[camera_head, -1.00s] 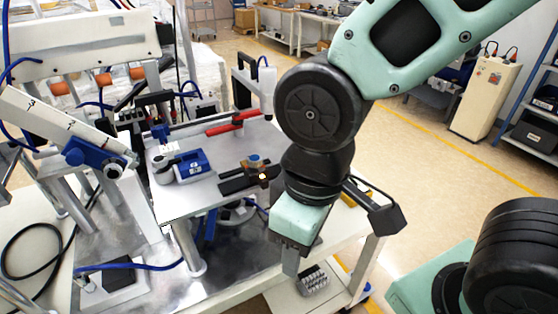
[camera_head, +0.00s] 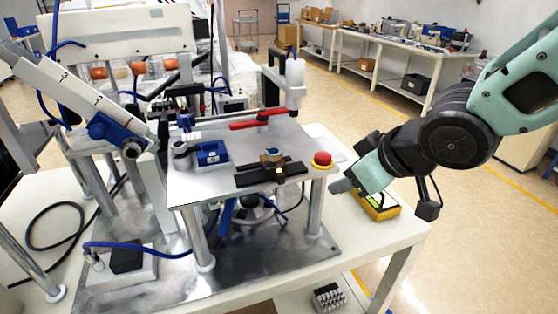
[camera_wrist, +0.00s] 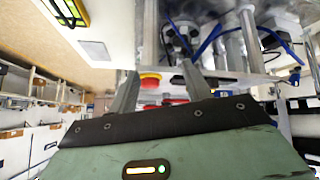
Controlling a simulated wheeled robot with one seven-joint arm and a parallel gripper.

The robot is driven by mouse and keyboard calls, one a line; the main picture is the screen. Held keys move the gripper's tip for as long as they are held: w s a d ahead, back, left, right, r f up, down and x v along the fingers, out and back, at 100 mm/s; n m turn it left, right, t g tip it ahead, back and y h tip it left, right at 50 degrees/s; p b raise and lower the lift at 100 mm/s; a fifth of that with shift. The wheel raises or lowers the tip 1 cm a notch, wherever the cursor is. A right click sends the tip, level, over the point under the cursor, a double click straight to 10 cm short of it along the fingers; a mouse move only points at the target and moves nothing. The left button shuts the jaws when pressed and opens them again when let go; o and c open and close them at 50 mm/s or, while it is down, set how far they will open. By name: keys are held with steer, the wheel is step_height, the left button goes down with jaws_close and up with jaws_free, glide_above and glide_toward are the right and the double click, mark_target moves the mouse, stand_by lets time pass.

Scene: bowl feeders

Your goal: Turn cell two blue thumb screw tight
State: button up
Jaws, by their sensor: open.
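A raised metal plate (camera_head: 215,182) stands on posts in the head view. At its left part sits a blue block (camera_head: 211,154) with a pale marking and a grey round part beside it. A small upright blue piece (camera_head: 186,122) stands behind that block. I cannot tell for sure which blue part is the cell two thumb screw. My gripper (camera_head: 343,187) is right of the plate, near the red button, apart from the blue parts. In the wrist view my gripper (camera_wrist: 160,82) has its two fingers spread, with nothing held between them.
A red push button (camera_head: 322,160) stands on the plate's right edge, close to my gripper. A red-handled lever (camera_head: 262,119) and a dark slide with a brass-coloured knob (camera_head: 272,156) are also on the plate. A yellow device (camera_head: 377,205) lies on the white table below my forearm.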

steer(key=w+y+b, duration=0.1)
steer(key=w+n+t+y+b, duration=0.1)
steer(key=w, duration=0.1)
steer(key=w+t+y+b, duration=0.1)
steer(key=w+y+b, duration=0.1)
steer(key=shift+w+d+f+n, duration=0.1)
steer(key=shift+d+f+n, duration=0.2)
steer(key=shift+d+n, duration=0.1)
steer(key=shift+w+r+n+t+y+b, duration=0.1)
steer(key=shift+n+t+y+b, duration=0.2)
steer(key=shift+y+b, duration=0.45)
steer(key=shift+s+d+n+y+b, duration=0.15)
steer(key=shift+n+y+b, duration=0.1)
steer(key=shift+y, duration=0.3)
steer(key=shift+s+n+y+b, duration=0.15)
steer(key=shift+y+b, duration=0.05)
steer(key=shift+y, duration=0.3)
steer(key=n+g+y+b, duration=0.2)
steer(key=g+y+b, duration=0.1)
steer(key=y, duration=0.2)
glide_toward(273, 151)
steer(key=p+x, duration=0.1)
steer(key=x, duration=0.9)
steer(key=shift+p, duration=0.35)
steer(key=shift+c, duration=0.3)
steer(key=c, duration=0.9)
